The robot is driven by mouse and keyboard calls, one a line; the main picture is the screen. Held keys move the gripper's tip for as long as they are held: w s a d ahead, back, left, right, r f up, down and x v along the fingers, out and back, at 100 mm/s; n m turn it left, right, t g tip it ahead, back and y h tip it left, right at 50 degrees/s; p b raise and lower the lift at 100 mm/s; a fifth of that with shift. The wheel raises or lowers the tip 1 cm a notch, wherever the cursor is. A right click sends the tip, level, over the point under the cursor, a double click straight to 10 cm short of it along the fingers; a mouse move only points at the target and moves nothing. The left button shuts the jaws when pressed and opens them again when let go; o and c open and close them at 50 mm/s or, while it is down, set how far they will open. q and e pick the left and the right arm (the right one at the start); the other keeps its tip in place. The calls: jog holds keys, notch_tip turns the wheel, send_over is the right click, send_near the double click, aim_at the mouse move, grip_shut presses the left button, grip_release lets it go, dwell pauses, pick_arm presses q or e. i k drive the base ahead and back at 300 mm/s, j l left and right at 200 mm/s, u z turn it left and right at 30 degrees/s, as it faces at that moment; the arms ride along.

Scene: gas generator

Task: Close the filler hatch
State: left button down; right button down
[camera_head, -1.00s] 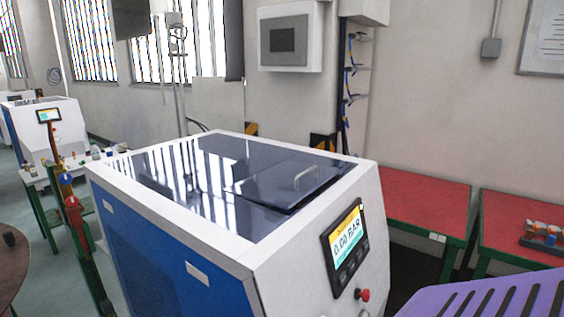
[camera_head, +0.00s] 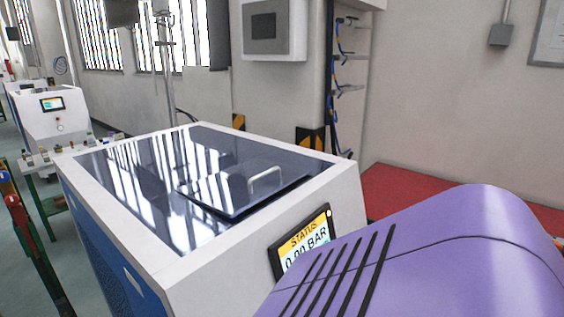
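The gas generator (camera_head: 255,262) is a white and blue cabinet with a dark glossy top (camera_head: 130,190). The filler hatch (camera_head: 225,193) is a dark panel with a pale handle (camera_head: 265,180), on the right part of the top. The hatch appears slightly raised above the surface around it; how far it is open is hard to tell. A purple, slotted part of my own arm covers the lower right and hides part of the generator's front. Neither gripper shows in this view.
The status screen (camera_head: 303,242) on the generator's front reads about 0.00 BAR and is partly covered. A red-topped table (camera_head: 415,188) stands behind on the right. A wall box (camera_head: 272,30) hangs at the back. Another white machine (camera_head: 50,120) stands at the far left.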

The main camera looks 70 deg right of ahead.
aim_at(231, 192)
jog(key=k+l+u, duration=0.2)
jog(key=l, duration=0.25)
jog(key=k+l+u, duration=0.2)
jog(key=k+l, duration=0.2)
jog(key=k+l+u, duration=0.1)
jog(key=k+l, duration=0.65)
